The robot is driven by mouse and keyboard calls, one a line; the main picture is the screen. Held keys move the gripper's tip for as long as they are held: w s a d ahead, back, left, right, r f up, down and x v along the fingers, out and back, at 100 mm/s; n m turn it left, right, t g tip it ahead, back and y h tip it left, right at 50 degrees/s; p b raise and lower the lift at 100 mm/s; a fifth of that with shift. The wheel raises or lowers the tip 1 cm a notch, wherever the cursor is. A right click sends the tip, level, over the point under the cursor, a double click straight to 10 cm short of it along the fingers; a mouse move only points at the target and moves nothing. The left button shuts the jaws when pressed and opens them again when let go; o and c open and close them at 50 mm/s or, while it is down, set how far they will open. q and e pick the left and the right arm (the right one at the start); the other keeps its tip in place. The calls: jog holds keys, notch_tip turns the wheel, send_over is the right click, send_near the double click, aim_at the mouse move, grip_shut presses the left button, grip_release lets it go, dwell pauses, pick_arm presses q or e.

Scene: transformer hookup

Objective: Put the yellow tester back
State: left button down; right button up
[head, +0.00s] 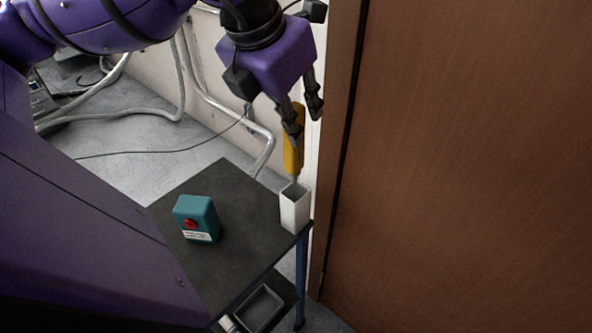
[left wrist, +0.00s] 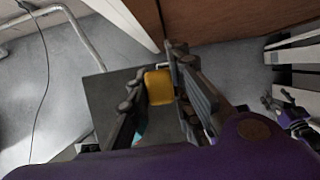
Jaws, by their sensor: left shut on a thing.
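The yellow tester (head: 294,153) hangs upright, with its thin tip pointing down at the mouth of a white square holder (head: 295,210). Whether the tip is just above or slightly inside the mouth is hard to tell. My left gripper (head: 303,115) is shut on the tester's upper part, above the holder. The left wrist view shows the tester's yellow end (left wrist: 159,87) between the fingers.
The holder stands at the right corner of a dark cart top (head: 250,235). A teal box with a red button (head: 197,218) stands to its left. A grey tray (head: 259,308) is on the lower shelf. A brown door panel (head: 460,160) rises close on the right. Pipes run along the wall behind.

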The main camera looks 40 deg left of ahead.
aim_at(295, 168)
pick_arm(q)
notch_tip(295, 168, down, 7)
jog(key=shift+w+f, duration=0.15)
notch_tip(295, 168, down, 5)
jog(key=shift+r, duration=0.1)
pick_arm(e)
jog(key=shift+w+a+f, duration=0.1)
jog(key=shift+w+f, duration=0.05)
jog(key=shift+w, duration=0.2)
pick_arm(q)
jog(key=c, duration=1.6)
grip_release()
pick_arm(e)
jog(key=shift+s+f, duration=0.1)
jog(key=shift+s, duration=0.2)
